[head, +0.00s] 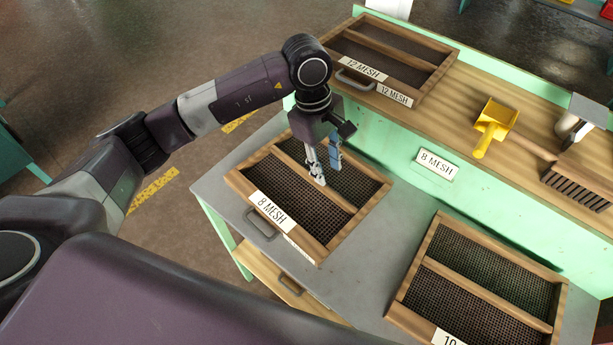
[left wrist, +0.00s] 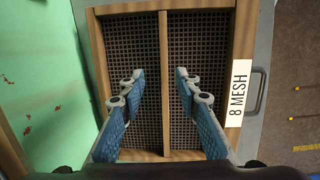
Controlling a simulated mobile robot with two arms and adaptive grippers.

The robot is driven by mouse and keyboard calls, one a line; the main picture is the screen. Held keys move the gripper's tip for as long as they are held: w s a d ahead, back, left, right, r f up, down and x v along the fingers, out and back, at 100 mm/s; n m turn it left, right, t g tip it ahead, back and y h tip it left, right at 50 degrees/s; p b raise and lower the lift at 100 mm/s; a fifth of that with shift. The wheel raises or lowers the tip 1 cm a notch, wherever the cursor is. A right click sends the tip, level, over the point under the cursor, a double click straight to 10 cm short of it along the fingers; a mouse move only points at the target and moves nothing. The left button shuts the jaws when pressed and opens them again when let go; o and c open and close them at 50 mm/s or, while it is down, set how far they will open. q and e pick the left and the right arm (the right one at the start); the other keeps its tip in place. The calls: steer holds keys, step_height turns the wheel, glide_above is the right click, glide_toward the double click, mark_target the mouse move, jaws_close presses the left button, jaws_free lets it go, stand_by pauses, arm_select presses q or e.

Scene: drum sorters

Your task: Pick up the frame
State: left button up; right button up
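The 8 MESH frame (head: 372,201) is a wooden sieve with dark mesh, a central bar (left wrist: 165,55) and a metal handle. It lies on the grey table, and it also shows in the left wrist view (left wrist: 98,50). My left gripper (head: 324,168) points down over this frame, near its central bar. In the left wrist view the left gripper (left wrist: 160,84) is open and empty, with a finger on each side of the bar. I cannot tell whether the fingers touch the frame. The 12 MESH frame (head: 437,81) lies on the raised shelf. Another frame (head: 415,270), labelled "10", lies at the right. My right gripper is not in view.
The raised wooden shelf (head: 463,110) has a green front with an 8 MESH label (head: 436,165). A yellow scoop (head: 495,122), a brush (head: 577,187) and a grey metal device (head: 583,115) are on it. Bare table (head: 385,235) shows between the two lower frames.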

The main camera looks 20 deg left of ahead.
arm_select(q)
steer(key=y, duration=0.2)
glide_above(309, 174)
steer(key=shift+s+a+r, duration=0.15)
steer(key=shift+s+r, duration=0.05)
steer(key=shift+r, duration=0.15)
step_height(309, 174, down, 7)
steer(key=p, duration=0.3)
steer(key=shift+w, duration=0.15)
steer(key=shift+f, duration=0.25)
steer(key=shift+c, duration=0.4)
jaws_close()
